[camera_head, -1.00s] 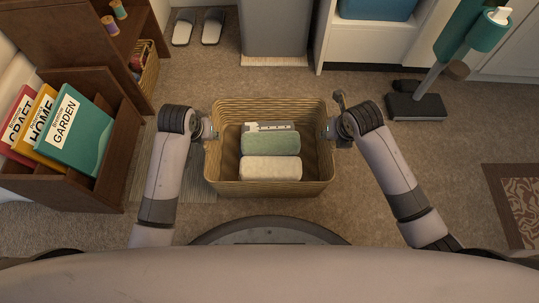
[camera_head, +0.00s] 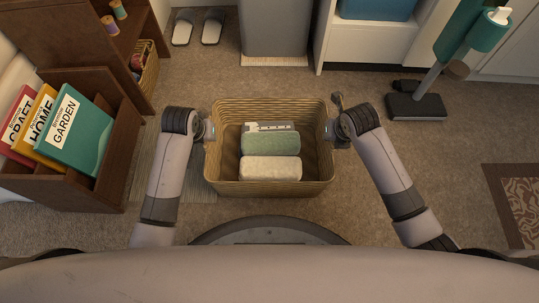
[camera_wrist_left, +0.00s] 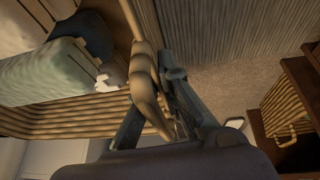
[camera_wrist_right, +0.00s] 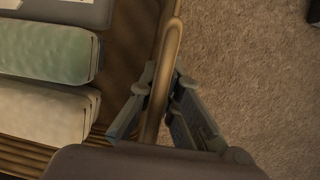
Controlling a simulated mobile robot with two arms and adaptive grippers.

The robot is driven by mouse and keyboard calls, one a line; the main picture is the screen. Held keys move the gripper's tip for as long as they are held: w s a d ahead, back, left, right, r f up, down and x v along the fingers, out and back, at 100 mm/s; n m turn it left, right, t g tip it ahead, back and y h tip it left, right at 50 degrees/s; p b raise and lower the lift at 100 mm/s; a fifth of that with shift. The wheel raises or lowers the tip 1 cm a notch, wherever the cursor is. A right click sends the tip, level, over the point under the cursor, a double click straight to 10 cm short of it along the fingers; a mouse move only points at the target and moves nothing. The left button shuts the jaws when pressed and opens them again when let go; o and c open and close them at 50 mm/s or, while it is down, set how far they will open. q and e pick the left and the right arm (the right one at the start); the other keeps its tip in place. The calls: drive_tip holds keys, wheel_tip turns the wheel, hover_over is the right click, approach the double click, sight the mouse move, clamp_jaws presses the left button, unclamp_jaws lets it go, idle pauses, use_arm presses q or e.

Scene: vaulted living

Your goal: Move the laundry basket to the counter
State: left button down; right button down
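The laundry basket (camera_head: 270,189) is a woven tan basket standing on the carpet in front of me. It holds a green rolled towel (camera_head: 270,144), a cream rolled towel (camera_head: 270,169) and a grey-white item (camera_head: 268,127) behind them. My left gripper (camera_head: 208,131) is at the basket's left side. In the left wrist view its fingers (camera_wrist_left: 158,95) lie on both sides of the woven handle (camera_wrist_left: 143,62). My right gripper (camera_head: 332,131) is at the right side. In the right wrist view its fingers (camera_wrist_right: 163,82) close around the handle (camera_wrist_right: 172,42). The counter is not identifiable.
A brown shelf unit with folders (camera_head: 80,132) stands at the left. A grey bin (camera_head: 274,30) and a white cabinet (camera_head: 375,40) stand behind the basket. A teal-handled floor cleaner (camera_head: 416,106) stands at the right.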

use_arm(q)
drive_tip(key=shift+r, duration=0.2)
use_arm(e)
drive_tip(key=shift+r, duration=0.2)
idle(0.5)
